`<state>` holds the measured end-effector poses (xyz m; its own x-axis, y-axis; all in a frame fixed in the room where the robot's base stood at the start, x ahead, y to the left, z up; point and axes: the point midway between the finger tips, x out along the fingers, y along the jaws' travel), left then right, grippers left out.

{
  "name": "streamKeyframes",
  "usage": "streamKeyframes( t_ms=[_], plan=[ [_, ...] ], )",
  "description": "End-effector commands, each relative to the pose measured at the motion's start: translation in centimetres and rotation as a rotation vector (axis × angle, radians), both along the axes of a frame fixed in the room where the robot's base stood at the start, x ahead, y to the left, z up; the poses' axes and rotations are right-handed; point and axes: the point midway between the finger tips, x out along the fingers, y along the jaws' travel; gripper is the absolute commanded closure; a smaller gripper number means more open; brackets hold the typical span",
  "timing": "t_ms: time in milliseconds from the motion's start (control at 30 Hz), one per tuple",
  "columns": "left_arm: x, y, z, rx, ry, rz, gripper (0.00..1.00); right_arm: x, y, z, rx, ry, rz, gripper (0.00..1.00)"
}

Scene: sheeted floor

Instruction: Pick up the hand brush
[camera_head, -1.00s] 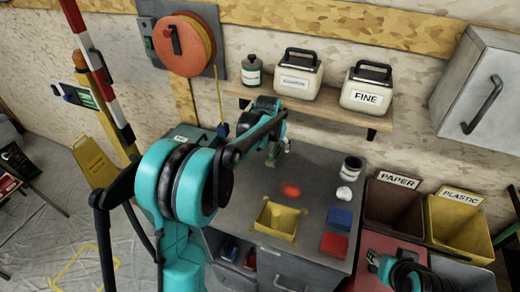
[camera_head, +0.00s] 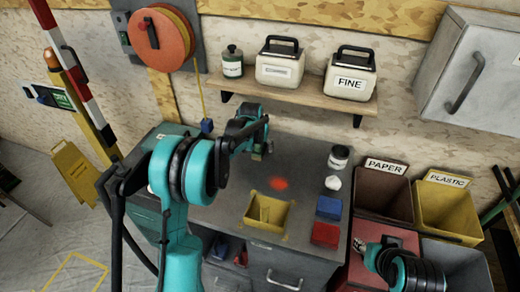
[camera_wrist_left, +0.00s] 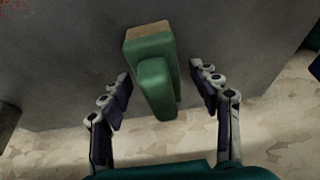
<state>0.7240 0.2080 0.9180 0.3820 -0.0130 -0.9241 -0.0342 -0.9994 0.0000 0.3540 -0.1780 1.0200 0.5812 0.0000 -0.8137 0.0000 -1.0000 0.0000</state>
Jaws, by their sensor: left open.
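The hand brush (camera_wrist_left: 155,75) shows in the left wrist view as a green block with a narrower green handle and a tan end. It lies on the grey bench top. My left gripper (camera_wrist_left: 164,92) is open, with one finger on each side of the brush and a gap to both. In the head view my left gripper (camera_head: 260,150) is low over the back of the bench and mostly hides the brush. My right gripper (camera_head: 360,246) is at the lower right, too small to read its fingers.
A shelf (camera_head: 305,97) with containers hangs above. Paper (camera_head: 384,190) and plastic (camera_head: 446,210) bins stand at right.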

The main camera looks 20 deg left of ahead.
Motion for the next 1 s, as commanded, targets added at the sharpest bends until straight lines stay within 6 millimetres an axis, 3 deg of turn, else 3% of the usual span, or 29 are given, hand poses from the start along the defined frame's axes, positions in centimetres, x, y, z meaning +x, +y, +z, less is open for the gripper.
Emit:
streamKeyframes(
  t_ms=[33,200,267,700,1000],
  plan=[
    [0.0,0.0,0.1,0.000,0.000,0.000,0.38,0.0,0.0,0.0,0.000,0.000,0.000,0.60],
    [0.0,0.0,0.1,0.000,0.000,0.000,0.83,0.0,0.0,0.0,0.000,0.000,0.000,0.60],
    [0.0,0.0,0.1,0.000,0.000,0.000,0.95,0.0,0.0,0.0,0.000,0.000,0.000,0.60],
    [-0.2,0.0,0.5,0.000,0.000,0.000,0.95,0.0,0.0,0.4,0.000,0.000,0.000,0.60],
    [-0.4,0.0,4.2,0.000,0.000,0.000,0.95,0.0,0.0,2.1,0.000,0.000,0.000,0.60]
  ],
)
